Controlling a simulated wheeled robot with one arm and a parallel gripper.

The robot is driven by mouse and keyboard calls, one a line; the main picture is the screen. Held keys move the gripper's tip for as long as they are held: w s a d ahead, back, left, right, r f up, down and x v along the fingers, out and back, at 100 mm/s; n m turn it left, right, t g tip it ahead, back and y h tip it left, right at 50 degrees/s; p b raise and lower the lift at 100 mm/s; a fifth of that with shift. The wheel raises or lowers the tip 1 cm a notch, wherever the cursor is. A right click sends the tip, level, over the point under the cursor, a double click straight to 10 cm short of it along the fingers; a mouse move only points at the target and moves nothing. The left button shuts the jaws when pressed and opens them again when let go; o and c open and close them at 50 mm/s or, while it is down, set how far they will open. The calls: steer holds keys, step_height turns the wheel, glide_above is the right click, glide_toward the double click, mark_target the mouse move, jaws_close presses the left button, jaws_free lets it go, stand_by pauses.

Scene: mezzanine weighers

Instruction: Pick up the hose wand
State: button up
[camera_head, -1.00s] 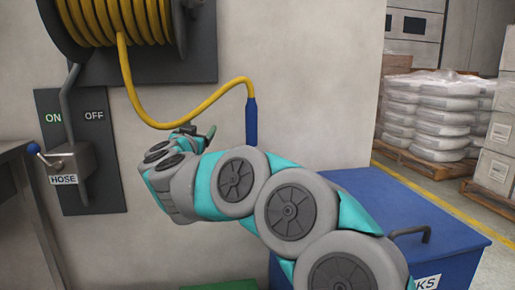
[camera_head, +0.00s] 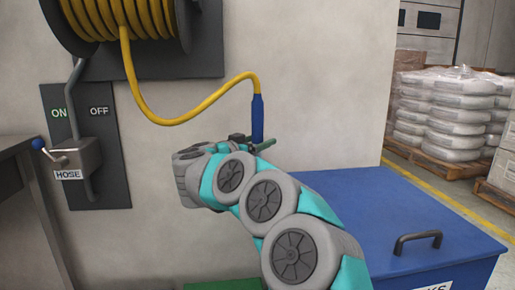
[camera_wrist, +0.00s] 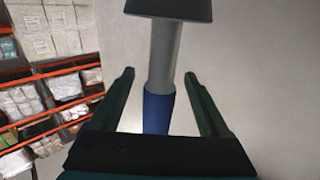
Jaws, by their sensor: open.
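The hose wand (camera_head: 257,117) hangs upright at the end of the yellow hose (camera_head: 190,118), with a blue upper part. Its lower part is hidden behind my arm in the head view. In the wrist view the wand (camera_wrist: 159,108) shows a blue section, a grey section and a dark end piece. My gripper (camera_head: 252,143) is at the wand in the head view. In the wrist view my gripper (camera_wrist: 158,75) is open, with one green finger on each side of the wand. Gaps show between the fingers and the wand, and it is not gripped.
The hose reel (camera_head: 122,25) is on the wall at upper left, above an ON/OFF lever panel (camera_head: 112,180). A blue bin (camera_head: 375,205) with a black handle (camera_head: 418,240) stands at the right. Wrapped sacks (camera_head: 455,110) on pallets are farther back.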

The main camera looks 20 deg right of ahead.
steer(key=shift+x, duration=1.15)
steer(key=shift+c, duration=0.3)
jaws_close()
